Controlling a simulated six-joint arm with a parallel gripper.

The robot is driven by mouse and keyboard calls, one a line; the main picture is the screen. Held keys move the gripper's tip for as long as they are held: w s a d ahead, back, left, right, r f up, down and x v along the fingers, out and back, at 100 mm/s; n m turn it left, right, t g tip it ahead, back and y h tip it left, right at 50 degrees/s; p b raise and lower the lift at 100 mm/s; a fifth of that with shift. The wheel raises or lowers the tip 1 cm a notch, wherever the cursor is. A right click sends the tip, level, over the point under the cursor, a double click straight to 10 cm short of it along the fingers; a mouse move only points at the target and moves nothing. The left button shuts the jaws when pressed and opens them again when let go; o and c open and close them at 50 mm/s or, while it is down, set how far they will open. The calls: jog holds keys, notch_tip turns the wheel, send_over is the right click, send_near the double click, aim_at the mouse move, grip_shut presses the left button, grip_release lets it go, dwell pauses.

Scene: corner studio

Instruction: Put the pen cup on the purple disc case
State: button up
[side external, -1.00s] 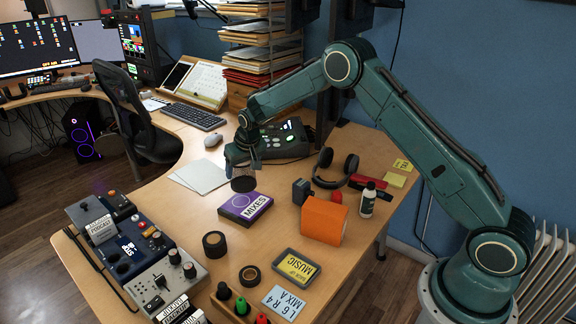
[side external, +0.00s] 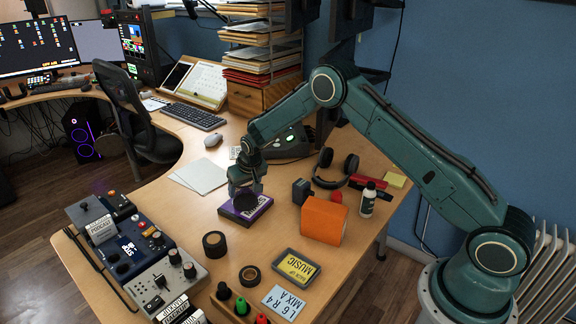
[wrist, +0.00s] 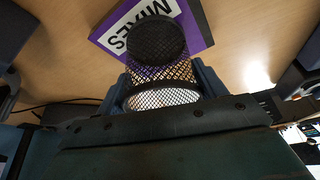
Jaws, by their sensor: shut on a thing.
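The purple disc case (side external: 262,205), labelled MIXES, lies flat on the desk near the middle of the side view. My gripper (side external: 246,187) is directly over the case and is shut on the black mesh pen cup (side external: 245,201). In the wrist view the pen cup (wrist: 160,75) sits between the fingers, with its dark round base toward the purple disc case (wrist: 199,25). The cup's base overlaps the case in both views. I cannot tell whether it touches the case or hangs just above it.
An orange box (side external: 323,220) and a dark small block (side external: 301,192) stand to the right. Tape rolls (side external: 214,244) are in front. White paper sheets (side external: 201,176) lie behind left. Headphones (side external: 336,169) and a white bottle (side external: 368,199) are farther right.

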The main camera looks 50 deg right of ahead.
jog(key=shift+f, duration=0.1)
jog(key=o, duration=1)
jog(key=v, duration=1.2)
jog(key=shift+s, duration=0.1)
dwell(0.4)
